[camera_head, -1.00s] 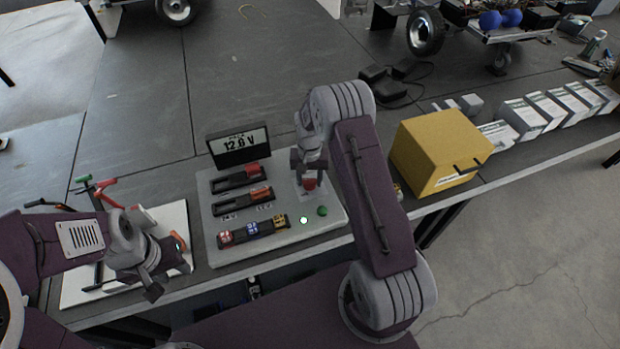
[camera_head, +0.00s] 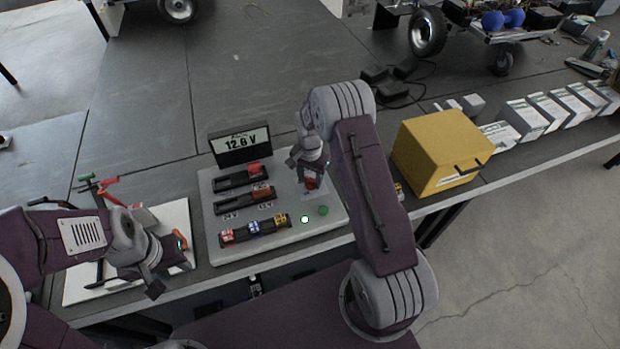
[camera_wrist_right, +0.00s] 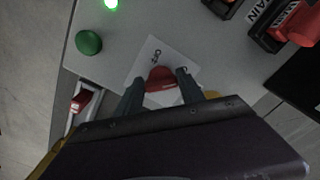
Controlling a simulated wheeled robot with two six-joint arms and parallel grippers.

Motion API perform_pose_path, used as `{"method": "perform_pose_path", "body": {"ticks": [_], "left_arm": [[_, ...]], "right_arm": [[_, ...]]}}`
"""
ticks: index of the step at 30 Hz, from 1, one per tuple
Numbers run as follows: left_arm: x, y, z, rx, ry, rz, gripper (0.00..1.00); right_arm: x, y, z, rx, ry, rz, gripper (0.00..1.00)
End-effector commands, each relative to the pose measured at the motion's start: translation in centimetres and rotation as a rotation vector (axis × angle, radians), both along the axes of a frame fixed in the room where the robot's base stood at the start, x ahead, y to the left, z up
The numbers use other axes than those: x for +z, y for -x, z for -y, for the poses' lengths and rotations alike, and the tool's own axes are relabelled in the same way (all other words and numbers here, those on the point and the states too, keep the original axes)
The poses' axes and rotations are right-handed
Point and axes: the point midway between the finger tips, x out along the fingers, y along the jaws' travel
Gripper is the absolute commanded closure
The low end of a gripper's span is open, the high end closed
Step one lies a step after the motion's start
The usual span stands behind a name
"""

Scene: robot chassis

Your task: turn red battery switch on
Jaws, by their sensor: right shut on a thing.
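The red battery switch (camera_head: 311,182) sits on the right part of the grey panel (camera_head: 230,252). In the right wrist view, the red switch knob (camera_wrist_right: 160,79) stands over a white label with small dark lettering. My right gripper (camera_head: 309,176) is shut on the knob, with one finger on either side of it in the right wrist view (camera_wrist_right: 160,88). The gripper hides part of the knob in the head view. My left gripper (camera_head: 168,275) hangs over the white board at the left, away from the switch; its jaw opening is unclear.
A display (camera_head: 240,146) reading 12.6 V stands at the panel's back. A green button (camera_head: 322,210) and a lit green light (camera_head: 304,219) lie in front of the switch. A yellow box (camera_head: 440,150) stands to the right of my right arm.

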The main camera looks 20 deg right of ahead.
Motion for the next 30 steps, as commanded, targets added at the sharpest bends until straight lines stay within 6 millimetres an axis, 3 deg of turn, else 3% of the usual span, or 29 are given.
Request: {"method": "perform_pose_path", "body": {"ticks": [8, 9, 11, 22, 30], "left_arm": [[0.1, 0.0, 0.0, 0.0, 0.0, 0.0, 0.64], [0.1, 0.0, 0.0, 0.0, 0.0, 0.0, 0.64], [0.1, 0.0, 0.0, 0.0, 0.0, 0.0, 0.64], [-0.1, 0.0, 0.0, 0.0, 0.0, 0.0, 0.64], [-0.7, 0.0, 0.0, 0.0, 0.0, 0.0, 0.64]], "right_arm": [[0.3, -0.4, 0.1, -0.003, 0.001, 0.011, 0.95], [0.3, -0.4, 0.1, -0.003, 0.001, 0.011, 0.49], [0.2, -0.3, 0.1, -0.003, 0.001, 0.01, 0.33], [0.7, -0.2, 0.0, -0.001, 0.001, 0.007, 0.33], [6.4, -0.3, 0.1, -0.002, 0.001, 0.01, 0.33]]}}
